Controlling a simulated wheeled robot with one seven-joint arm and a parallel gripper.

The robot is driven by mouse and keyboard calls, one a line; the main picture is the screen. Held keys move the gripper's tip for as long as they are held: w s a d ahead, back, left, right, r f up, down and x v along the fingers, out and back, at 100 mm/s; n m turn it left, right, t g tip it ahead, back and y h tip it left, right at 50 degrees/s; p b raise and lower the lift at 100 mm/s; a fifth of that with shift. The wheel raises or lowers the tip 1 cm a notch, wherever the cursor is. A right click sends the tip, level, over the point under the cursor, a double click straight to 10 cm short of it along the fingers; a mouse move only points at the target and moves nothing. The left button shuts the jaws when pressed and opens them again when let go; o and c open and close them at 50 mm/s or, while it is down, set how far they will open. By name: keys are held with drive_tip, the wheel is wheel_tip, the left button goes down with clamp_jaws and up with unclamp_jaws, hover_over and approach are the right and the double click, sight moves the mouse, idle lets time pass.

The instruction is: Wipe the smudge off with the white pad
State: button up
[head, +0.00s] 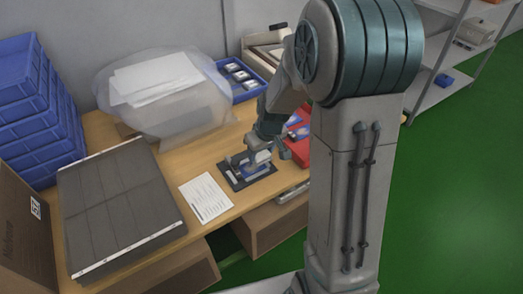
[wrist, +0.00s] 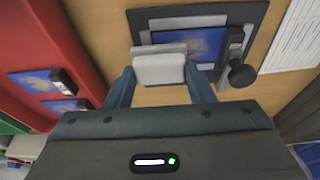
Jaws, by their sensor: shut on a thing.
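My gripper (wrist: 160,78) is shut on the white pad (wrist: 158,68), which sits between its two fingers. In the wrist view the pad overlaps the lower left of a blue-faced panel (wrist: 200,44); I cannot tell whether it touches. The panel lies on a dark plate (wrist: 142,22) with a grey clamp and a black knob (wrist: 241,74) at its right side. In the head view my gripper (head: 257,159) is low over the same dark plate (head: 264,176) on the wooden table.
A red tray (wrist: 35,40) with blue-faced panels is beside the plate. A printed sheet (head: 206,197) lies on the other side. A grey slab (head: 120,203), blue crates (head: 35,115), a plastic bag with papers (head: 160,115) and a blue bin (head: 243,91) crowd the table.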

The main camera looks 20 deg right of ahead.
sight(246, 169)
drive_tip(key=shift+f+b, duration=0.65)
drive_tip(key=shift+f, duration=0.15)
drive_tip(key=shift+s+a+r, duration=0.1)
drive_tip(key=shift+s+a, duration=0.2)
drive_tip(key=shift+a, duration=0.55)
drive_tip(key=shift+s+a+r, duration=0.1)
drive_tip(key=shift+s+a, duration=0.15)
drive_tip(key=shift+a, duration=0.55)
drive_tip(key=shift+s+a+f, duration=0.1)
drive_tip(key=shift+s+a, duration=0.25)
drive_tip(key=shift+a, duration=0.35)
drive_tip(key=shift+s+a+f, duration=0.1)
drive_tip(key=shift+s+a, duration=0.2)
drive_tip(key=shift+a, duration=0.4)
drive_tip(key=shift+w+d+b, duration=0.3)
drive_tip(key=shift+d, duration=0.3)
drive_tip(key=shift+w+d+r, duration=0.1)
drive_tip(key=shift+w+d, duration=0.1)
drive_tip(key=shift+d, duration=0.55)
drive_tip(key=shift+w+d+f, duration=0.1)
drive_tip(key=shift+w+d, duration=0.15)
drive_tip(key=shift+d, duration=0.45)
drive_tip(key=shift+w+d+r, duration=0.1)
drive_tip(key=shift+w+d, duration=0.1)
drive_tip(key=shift+d, duration=0.55)
drive_tip(key=shift+w+d+r+b, duration=0.15)
drive_tip(key=shift+w+d+b, duration=0.05)
drive_tip(key=shift+d+b, duration=0.15)
